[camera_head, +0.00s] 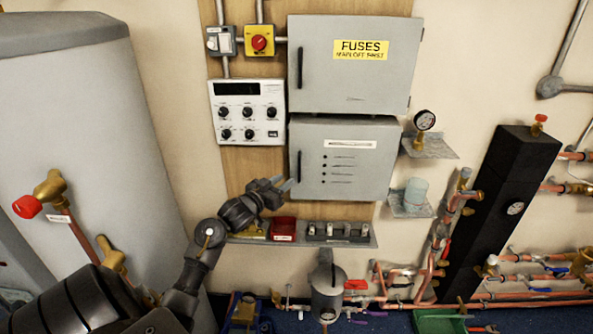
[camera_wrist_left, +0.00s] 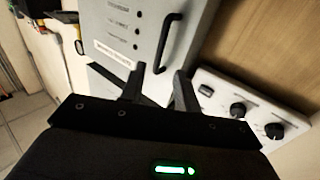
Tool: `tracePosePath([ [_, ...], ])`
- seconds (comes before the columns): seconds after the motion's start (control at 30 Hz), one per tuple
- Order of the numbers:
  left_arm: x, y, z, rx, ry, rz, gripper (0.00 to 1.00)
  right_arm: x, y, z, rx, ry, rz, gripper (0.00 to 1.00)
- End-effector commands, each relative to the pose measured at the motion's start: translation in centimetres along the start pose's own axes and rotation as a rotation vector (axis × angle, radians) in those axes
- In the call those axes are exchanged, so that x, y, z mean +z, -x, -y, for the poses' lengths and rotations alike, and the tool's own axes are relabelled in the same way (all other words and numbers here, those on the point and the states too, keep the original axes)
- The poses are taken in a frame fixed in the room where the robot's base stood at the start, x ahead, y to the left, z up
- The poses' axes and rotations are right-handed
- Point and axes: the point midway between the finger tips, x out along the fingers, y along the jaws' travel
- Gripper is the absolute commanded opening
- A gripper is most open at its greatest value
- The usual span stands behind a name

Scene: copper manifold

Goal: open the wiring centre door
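The wiring centre appears to be the lower grey wall box, with a white label and a column of dark dots on its door (camera_head: 352,170); the door looks shut. Its black upright handle (camera_head: 298,167) is at the door's left edge. My left gripper (camera_head: 284,185) is just left of and below the handle's middle. In the left wrist view the gripper (camera_wrist_left: 159,70) is open and empty, with one end of the handle (camera_wrist_left: 170,35) showing between the fingertips. I cannot tell whether they touch. The door (camera_wrist_left: 135,22) fills the upper middle there. My right gripper is not in view.
The FUSES box (camera_head: 385,85) is directly above. A control panel with knobs (camera_head: 248,112) is to the left. A shelf (camera_head: 300,241) holding a red block (camera_head: 283,228) runs below. A gauge (camera_head: 424,120) and a cup (camera_head: 415,190) stand on small brackets at right.

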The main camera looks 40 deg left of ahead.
Motion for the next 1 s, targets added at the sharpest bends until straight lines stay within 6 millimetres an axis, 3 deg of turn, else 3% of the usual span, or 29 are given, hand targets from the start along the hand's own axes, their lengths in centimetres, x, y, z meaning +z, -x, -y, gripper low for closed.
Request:
tracePosePath([
  [0.2,-0.3,-4.3,0.0,-0.001,0.004,-0.001,0.32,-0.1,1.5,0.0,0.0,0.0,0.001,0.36],
  [0.4,-0.1,-6.8,0.0,0.0,0.002,0.0,0.32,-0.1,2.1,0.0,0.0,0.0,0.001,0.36],
  [0.83,0.1,-7.8,0.0,-0.001,-0.001,0.0,0.32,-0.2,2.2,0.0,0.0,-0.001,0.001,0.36],
  [1.0,0.0,-7.7,0.0,-0.001,-0.001,0.0,0.1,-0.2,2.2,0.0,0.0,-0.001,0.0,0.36],
])
